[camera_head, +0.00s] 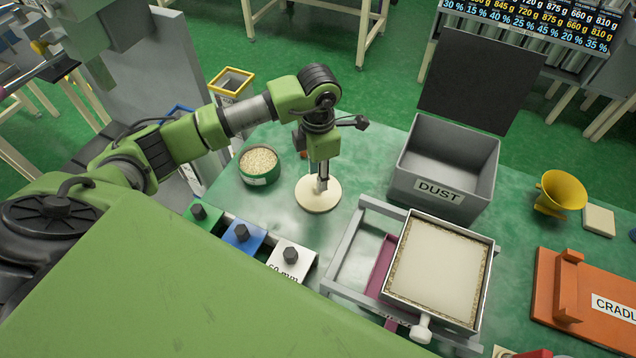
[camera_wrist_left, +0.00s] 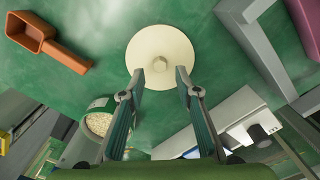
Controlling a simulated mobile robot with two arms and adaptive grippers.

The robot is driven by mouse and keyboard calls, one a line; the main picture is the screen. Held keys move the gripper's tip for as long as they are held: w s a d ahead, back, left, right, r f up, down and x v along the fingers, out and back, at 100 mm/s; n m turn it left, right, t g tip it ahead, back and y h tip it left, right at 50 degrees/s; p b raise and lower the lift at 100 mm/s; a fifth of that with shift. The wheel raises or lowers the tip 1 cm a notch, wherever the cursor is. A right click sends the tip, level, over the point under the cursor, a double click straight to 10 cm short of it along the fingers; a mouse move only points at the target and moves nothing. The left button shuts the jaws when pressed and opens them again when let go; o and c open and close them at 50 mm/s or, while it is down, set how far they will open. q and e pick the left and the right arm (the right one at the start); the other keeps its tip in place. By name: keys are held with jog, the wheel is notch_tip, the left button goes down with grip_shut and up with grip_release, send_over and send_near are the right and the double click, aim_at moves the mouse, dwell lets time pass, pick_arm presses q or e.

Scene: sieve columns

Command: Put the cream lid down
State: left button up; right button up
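The cream lid (camera_head: 318,205) is a round disc with a small knob. It appears to lie flat on the green table, between the green tub of grain and the sieve frame. It also shows in the left wrist view (camera_wrist_left: 160,38), top centre, with its knob in the middle. My left gripper (camera_head: 322,187) points down over the lid. In the left wrist view its fingertips (camera_wrist_left: 160,73) are spread, with a gap to the knob on both sides, and hold nothing. My right gripper is not in view.
A green tub (camera_head: 260,167) of grain stands left of the lid. Green, blue and white knobbed blocks (camera_head: 243,236) stand in front. A grey DUST bin (camera_head: 440,190) and a sieve (camera_head: 437,262) are to the right. An orange scoop (camera_wrist_left: 48,42) lies nearby.

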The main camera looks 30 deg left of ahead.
pick_arm(q)
notch_tip(320, 180, up, 8)
jog(key=b, duration=0.1)
jog(key=shift+f, duration=0.1)
dwell(0.4)
